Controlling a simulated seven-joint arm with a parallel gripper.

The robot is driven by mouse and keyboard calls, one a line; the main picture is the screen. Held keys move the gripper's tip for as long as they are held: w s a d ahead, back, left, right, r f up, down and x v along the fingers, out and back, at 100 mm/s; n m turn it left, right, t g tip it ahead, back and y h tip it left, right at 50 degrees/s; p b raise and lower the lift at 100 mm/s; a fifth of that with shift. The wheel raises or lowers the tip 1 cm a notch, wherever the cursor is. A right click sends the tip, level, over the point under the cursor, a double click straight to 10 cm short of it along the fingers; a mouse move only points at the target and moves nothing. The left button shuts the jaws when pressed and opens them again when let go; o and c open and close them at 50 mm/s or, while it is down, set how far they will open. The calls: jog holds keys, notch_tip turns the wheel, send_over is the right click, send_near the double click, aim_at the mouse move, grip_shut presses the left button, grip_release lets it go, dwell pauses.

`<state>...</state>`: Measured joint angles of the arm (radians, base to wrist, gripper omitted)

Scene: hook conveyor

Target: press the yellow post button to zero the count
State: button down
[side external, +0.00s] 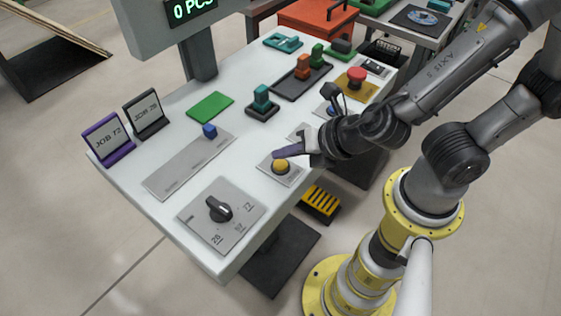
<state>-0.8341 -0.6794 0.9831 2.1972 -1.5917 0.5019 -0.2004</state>
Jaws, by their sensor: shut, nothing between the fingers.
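The yellow button (280,167) sits on a small grey plate (291,178) near the front edge of the white table.
A rotary knob (219,208) stands at the front left, and a slider with a blue knob (209,131) lies behind it. A red button (357,75) on a yellow plate stands at the back right. Two job signs (103,140) stand at the left edge.

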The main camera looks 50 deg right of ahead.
aim_at(286, 165)
jog(key=shift+r, duration=2.3)
jog(key=shift+w+d, duration=0.1)
jog(key=shift+d, duration=0.1)
jog(key=s+d+r+m+g+h, duration=0.15)
jog(key=d+r+m, duration=0.25)
jog(key=d+m, duration=0.45)
jog(key=d+r+m+t+h, duration=0.1)
jog(key=d+r+m+h, duration=0.3)
jog(key=d+m, duration=0.45)
jog(key=s+a+m+g+y, duration=0.3)
jog(key=s+m+y, duration=0.1)
jog(key=s+m, duration=0.5)
jog(key=shift+a+r+m, duration=0.15)
jog(key=shift+a+m, duration=0.25)
jog(key=shift+m, duration=0.7)
jog(key=shift+y, duration=0.25)
